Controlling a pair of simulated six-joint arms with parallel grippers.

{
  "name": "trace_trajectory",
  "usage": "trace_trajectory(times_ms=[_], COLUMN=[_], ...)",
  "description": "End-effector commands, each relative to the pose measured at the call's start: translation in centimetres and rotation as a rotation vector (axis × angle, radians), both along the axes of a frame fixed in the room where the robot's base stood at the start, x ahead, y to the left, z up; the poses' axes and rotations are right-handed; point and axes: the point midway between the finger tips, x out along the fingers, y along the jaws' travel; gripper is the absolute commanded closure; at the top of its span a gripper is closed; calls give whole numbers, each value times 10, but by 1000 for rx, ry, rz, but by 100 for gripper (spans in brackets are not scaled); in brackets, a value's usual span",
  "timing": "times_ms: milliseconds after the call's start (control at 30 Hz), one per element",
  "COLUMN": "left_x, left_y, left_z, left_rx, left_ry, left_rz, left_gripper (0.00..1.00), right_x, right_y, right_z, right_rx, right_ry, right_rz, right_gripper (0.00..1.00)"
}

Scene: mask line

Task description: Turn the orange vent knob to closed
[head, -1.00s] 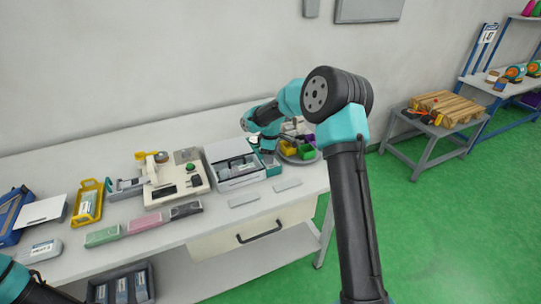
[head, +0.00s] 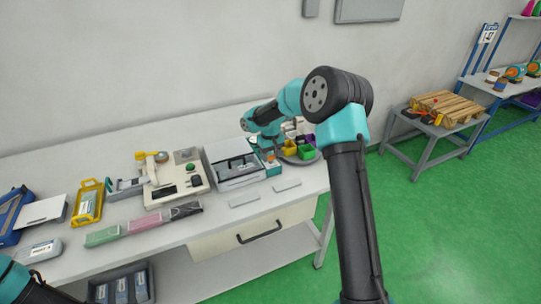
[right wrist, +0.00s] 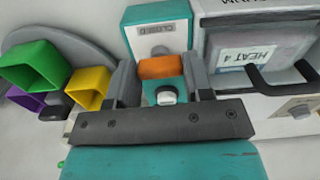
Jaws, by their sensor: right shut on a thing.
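The orange vent knob (right wrist: 160,67) sits between the two fingers of my right gripper (right wrist: 158,80) in the right wrist view, and the gripper is shut on it. The knob is on a teal and white box (right wrist: 130,15) with a "CLOSED" label (right wrist: 155,28) beyond the knob. A white round part (right wrist: 166,94) shows close by the knob, partly hidden by the gripper. In the head view the orange knob (head: 270,157) shows small on the bench, under my right gripper (head: 268,153). Only part of my left arm shows at lower left; its gripper is out of view.
A grey case (head: 234,182) with a dark handle stands left of the box. A round grey tray (head: 312,160) with yellow, green and purple bins is to the right. Flat grey plates (head: 244,200) lie in front. The bench's front edge is near.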

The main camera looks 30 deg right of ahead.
Motion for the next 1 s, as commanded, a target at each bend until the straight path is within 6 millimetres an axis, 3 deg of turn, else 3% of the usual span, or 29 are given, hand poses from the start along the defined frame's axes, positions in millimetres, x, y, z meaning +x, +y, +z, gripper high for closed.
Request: trace_trajectory(times_ms=[633, 667, 900, 1000], left_x=[0, 0, 0, 0], left_y=[0, 0, 0, 0], left_z=[0, 0, 0, 0], left_rx=[0, 0, 0, 0], left_ry=[0, 0, 0, 0], left_rz=[0, 0, 0, 0], left_gripper=[12, 12, 12, 12], right_x=[0, 0, 0, 0], right_y=[0, 0, 0, 0], right_z=[1, 1, 0, 0], right_rx=[0, 0, 0, 0], right_ry=[-1, -1, 0, 0], right_rz=[-68, -68, -67, -67], right_gripper=[77, 50, 28, 28])
